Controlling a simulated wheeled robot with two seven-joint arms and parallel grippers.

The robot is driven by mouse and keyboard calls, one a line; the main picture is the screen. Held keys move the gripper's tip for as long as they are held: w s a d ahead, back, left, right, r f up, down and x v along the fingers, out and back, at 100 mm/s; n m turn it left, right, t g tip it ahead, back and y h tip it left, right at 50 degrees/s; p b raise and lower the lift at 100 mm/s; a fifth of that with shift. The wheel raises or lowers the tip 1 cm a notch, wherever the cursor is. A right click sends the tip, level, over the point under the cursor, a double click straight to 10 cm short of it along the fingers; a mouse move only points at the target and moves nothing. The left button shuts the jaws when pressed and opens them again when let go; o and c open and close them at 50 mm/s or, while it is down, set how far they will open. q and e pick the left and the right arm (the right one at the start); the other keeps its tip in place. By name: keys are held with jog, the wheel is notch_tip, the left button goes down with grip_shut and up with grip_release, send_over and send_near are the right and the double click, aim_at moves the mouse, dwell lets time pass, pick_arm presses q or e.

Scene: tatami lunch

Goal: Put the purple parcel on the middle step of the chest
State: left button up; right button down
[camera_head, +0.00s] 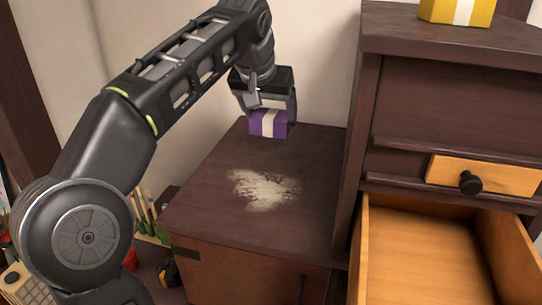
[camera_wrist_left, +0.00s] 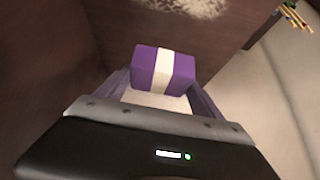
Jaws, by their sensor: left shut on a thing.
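The purple parcel (camera_head: 269,123) with a white band is held between the fingers of my left gripper (camera_head: 268,112) in the head view. It is near the back of a dark wooden step (camera_head: 215,215) of the chest, which has a pale dusty patch on top. Whether the parcel touches the step or hangs just above it, I cannot tell. In the left wrist view the parcel (camera_wrist_left: 163,70) sits between the two fingers of my left gripper (camera_wrist_left: 160,90). My right gripper is not in view.
A taller chest part (camera_head: 455,100) stands at the right, with a yellow parcel (camera_head: 457,11) with a white band on top. Its lower drawer (camera_head: 425,255) is pulled open and looks empty. A small drawer (camera_head: 485,175) above is shut. The wall is close behind the step.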

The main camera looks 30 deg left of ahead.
aim_at(270, 131)
pick_arm(q)
jog(key=shift+s+f, duration=0.1)
jog(key=shift+f, duration=2.05)
jog(key=shift+f, duration=2.1)
jog(key=shift+f+b, duration=0.25)
jog(key=shift+b, duration=0.15)
jog(key=o, duration=1.5)
jog(key=shift+r, duration=0.1)
jog(key=shift+c, duration=0.2)
jog(key=shift+r, duration=0.1)
jog(key=shift+r, duration=0.15)
jog(key=v, duration=1.2)
